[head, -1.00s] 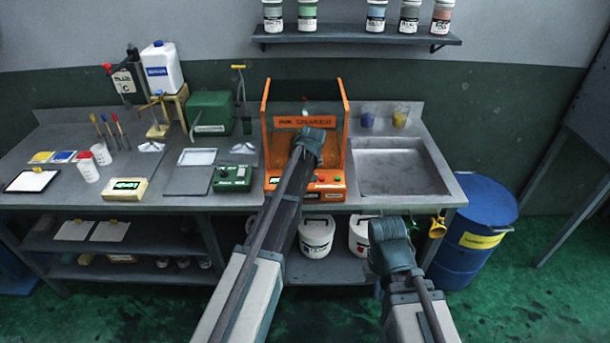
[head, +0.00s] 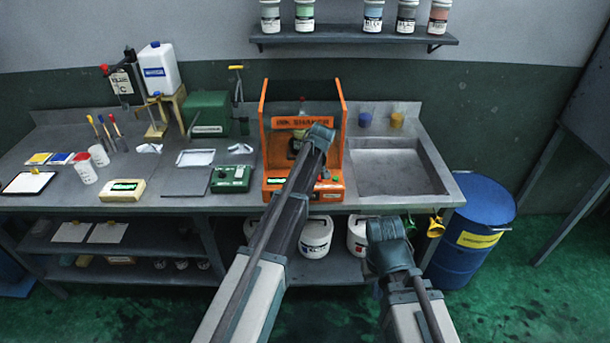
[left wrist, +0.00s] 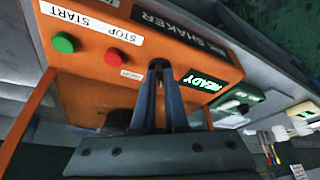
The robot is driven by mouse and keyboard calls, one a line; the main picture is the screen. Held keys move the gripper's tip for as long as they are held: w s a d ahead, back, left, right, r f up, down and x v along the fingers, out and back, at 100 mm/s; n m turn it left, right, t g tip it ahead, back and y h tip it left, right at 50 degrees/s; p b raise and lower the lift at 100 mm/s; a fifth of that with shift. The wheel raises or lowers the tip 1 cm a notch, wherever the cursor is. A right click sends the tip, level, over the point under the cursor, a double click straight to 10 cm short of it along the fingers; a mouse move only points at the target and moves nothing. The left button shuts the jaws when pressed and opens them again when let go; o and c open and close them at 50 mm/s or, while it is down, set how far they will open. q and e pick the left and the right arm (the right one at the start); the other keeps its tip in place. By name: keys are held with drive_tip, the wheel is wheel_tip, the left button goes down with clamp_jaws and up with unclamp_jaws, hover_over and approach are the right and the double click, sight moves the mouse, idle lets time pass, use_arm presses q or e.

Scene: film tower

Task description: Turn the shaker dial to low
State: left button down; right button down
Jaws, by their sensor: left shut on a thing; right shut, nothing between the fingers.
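The orange ink shaker (head: 269,160) stands on the bench, and my left arm covers much of its front panel in the head view. In the left wrist view my left gripper (left wrist: 161,72) is shut on a small dark dial (left wrist: 158,64) on that panel. The fingers hide most of the dial, and I cannot tell its setting. A green START button (left wrist: 63,42), a red STOP button (left wrist: 115,57) and a lit READY display (left wrist: 207,82) show on the panel. My right gripper (head: 388,232) is shut and empty, low in front of the bench.
A sink (head: 398,171) is right of the shaker. A green device (head: 231,178) and a cream device (head: 122,190) stand to its left. A blue drum (head: 483,215) stands by the bench's right end. White buckets (head: 316,236) are on the shelf below.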

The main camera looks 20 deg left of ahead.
use_arm(q)
drive_tip(key=c, duration=0.9)
unclamp_jaws()
drive_tip(key=shift+c, duration=0.2)
drive_tip(key=p+v, duration=1.2)
drive_tip(key=v, duration=0.1)
drive_tip(key=shift+d+r+p, duration=0.2)
drive_tip(key=shift+r+p, duration=0.1)
drive_tip(key=shift+p, duration=0.1)
drive_tip(key=shift+s, duration=0.15)
